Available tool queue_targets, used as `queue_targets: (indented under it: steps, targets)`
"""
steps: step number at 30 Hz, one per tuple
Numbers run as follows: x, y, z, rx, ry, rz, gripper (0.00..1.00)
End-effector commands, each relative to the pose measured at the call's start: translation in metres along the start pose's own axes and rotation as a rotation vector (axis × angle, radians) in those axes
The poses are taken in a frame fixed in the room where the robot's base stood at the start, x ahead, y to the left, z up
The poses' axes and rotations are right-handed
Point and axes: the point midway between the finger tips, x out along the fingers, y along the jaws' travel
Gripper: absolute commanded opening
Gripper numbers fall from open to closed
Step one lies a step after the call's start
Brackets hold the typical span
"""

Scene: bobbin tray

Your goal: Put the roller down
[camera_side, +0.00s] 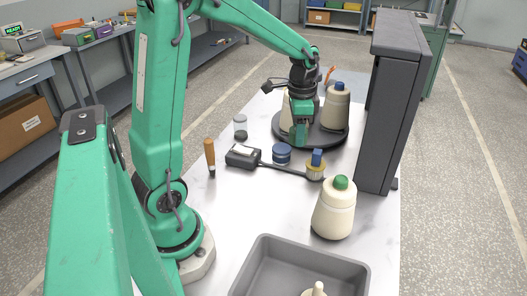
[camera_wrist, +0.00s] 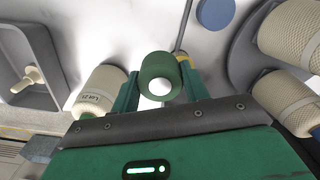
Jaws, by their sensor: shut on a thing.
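The roller (camera_wrist: 158,78) is a short green cylinder with a white round end, seen nearly end-on in the wrist view. My gripper (camera_wrist: 160,88) is shut on it, with one finger on each side. In the side view my gripper (camera_side: 300,133) hangs in front of the dark round tray (camera_side: 335,138) that carries cream cones. The roller is hard to make out there against my green fingers. I cannot tell how high it is above the table.
A cream cone with a green top (camera_side: 334,210) stands near the grey bin (camera_side: 262,254). A tall dark panel (camera_side: 392,105) stands at right. Front-left tabletop is clear.

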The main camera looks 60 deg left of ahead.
Motion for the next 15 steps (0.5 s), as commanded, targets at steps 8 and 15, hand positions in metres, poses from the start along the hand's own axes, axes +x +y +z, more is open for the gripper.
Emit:
queue_targets:
  steps: [8,15]
  targets:
    - [-0.018,-0.055,-0.022,-0.101,0.001,-0.001,0.21]
    - [-0.032,-0.100,-0.034,-0.182,0.001,-0.001,0.21]
